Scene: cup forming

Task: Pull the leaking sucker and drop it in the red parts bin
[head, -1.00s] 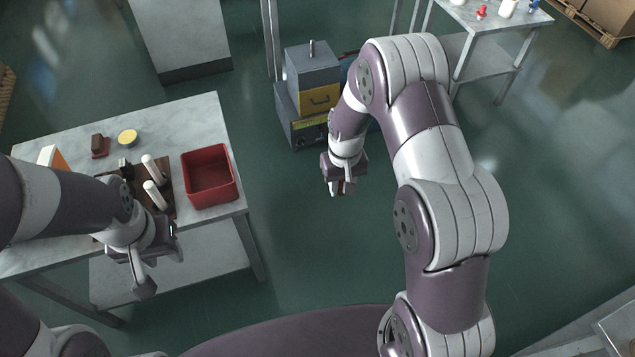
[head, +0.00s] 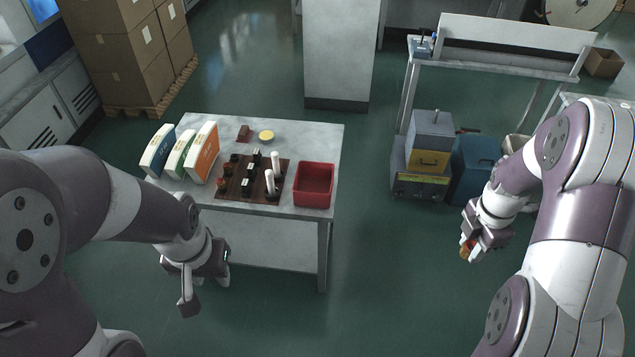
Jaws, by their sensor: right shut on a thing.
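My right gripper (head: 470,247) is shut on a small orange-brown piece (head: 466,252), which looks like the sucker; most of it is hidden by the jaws. It hangs over open floor, well to the right of the table. The red parts bin (head: 313,203) stands on the right front corner of the table and looks empty. My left gripper (head: 206,293) is in front of the table's left part, below the top, with its fingers apart and nothing between them.
The steel table (head: 320,137) also carries a brown board (head: 228,193) with several small parts and white handles, several binders (head: 204,152), a yellow disc (head: 266,135) and a brown block (head: 243,133). Floor between bin and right gripper is clear.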

